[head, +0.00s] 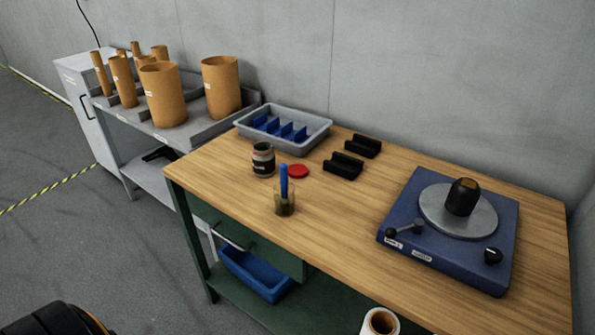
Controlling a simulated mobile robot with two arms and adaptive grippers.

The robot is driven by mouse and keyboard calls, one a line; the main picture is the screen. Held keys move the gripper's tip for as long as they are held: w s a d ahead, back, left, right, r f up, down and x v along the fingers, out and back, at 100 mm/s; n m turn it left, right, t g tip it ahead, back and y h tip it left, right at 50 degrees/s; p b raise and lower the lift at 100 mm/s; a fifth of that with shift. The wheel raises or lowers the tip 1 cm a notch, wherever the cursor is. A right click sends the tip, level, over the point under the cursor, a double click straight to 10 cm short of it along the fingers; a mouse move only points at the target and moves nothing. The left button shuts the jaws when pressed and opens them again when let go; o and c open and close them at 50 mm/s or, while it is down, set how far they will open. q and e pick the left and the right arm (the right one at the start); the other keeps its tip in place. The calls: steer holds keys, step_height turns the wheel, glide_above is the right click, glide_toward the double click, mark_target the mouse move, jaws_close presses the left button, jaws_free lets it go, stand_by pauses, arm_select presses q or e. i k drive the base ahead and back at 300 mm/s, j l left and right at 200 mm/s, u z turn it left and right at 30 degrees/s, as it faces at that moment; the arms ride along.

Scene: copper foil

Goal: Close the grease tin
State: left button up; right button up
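The grease tin (263,162) looks to be the small dark can with a pale label band, upright on the wooden workbench left of its middle. Its top looks open, with no lid on it. A flat red lid (298,171) lies on the bench just right of the tin, apart from it. Neither of my grippers shows in the head view.
A glass with a blue-handled tool (284,193) stands in front of the lid. A grey tray (318,132) with blue dividers and black blocks (343,166) are behind. A blue turntable unit (413,247) fills the right. Bare wood (350,220) lies between.

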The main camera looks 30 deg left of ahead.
mark_target(263, 158)
steer(key=i+j+z, duration=0.15)
steer(key=j, duration=0.55)
steer(key=j+z, duration=0.1)
steer(key=j, duration=0.6)
